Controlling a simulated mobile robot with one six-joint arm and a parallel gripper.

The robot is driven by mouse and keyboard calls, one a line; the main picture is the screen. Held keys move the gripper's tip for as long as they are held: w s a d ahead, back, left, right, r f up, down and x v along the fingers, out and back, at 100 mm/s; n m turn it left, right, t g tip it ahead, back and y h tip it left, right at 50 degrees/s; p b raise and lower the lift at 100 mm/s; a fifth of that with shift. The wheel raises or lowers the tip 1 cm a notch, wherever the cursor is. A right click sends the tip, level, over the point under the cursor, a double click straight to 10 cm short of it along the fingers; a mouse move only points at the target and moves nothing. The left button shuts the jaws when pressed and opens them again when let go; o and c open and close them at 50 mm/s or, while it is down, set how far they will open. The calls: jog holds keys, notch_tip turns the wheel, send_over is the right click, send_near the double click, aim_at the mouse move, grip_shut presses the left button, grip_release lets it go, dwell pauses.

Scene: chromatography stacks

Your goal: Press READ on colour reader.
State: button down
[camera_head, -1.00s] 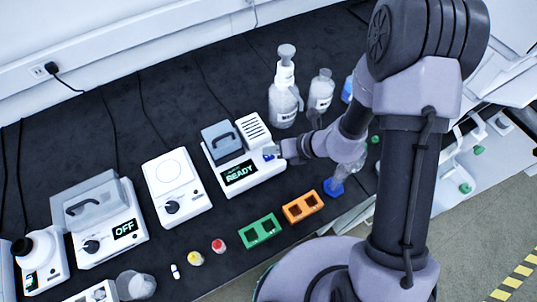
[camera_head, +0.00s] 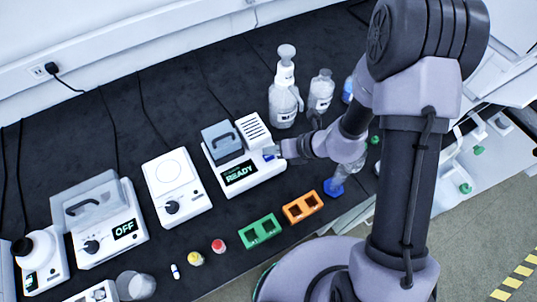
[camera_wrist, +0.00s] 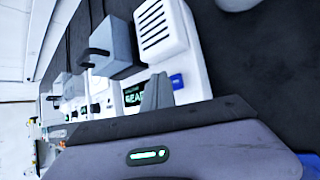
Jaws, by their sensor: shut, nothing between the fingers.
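The colour reader (camera_head: 268,173) is a white box with a grey handled lid, a slatted vent and a dark display with green letters reading READY. A small blue button (camera_head: 268,156) sits on its top at the right; it also shows in the wrist view (camera_wrist: 177,81). My gripper (camera_head: 277,151) is shut and empty, with its tips right beside the blue button at the reader's right end. In the wrist view my fingers (camera_wrist: 157,92) are together in front of the reader, just left of the button. I cannot tell whether they touch it.
White bottles (camera_head: 283,103) stand behind the reader. Green (camera_head: 260,231) and orange (camera_head: 302,207) racks lie in front, with a blue-based flask (camera_head: 334,187) to their right. A white knobbed device (camera_head: 176,187) and a boxed unit showing OFF (camera_head: 98,220) stand left.

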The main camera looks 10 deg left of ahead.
aim_at(272, 157)
jog(key=shift+f, duration=0.1)
dwell(0.3)
jog(key=shift+f+b, duration=0.35)
jog(key=shift+b, duration=0.05)
jog(key=shift+f+b, duration=0.35)
jog(key=shift+f, duration=0.05)
dwell(0.4)
dwell(0.3)
jog(key=shift+r+p, duration=0.7)
jog(key=shift+r, duration=0.15)
jog(key=shift+r, duration=0.1)
notch_tip(272, 157, up, 5)
jog(key=p, duration=0.4)
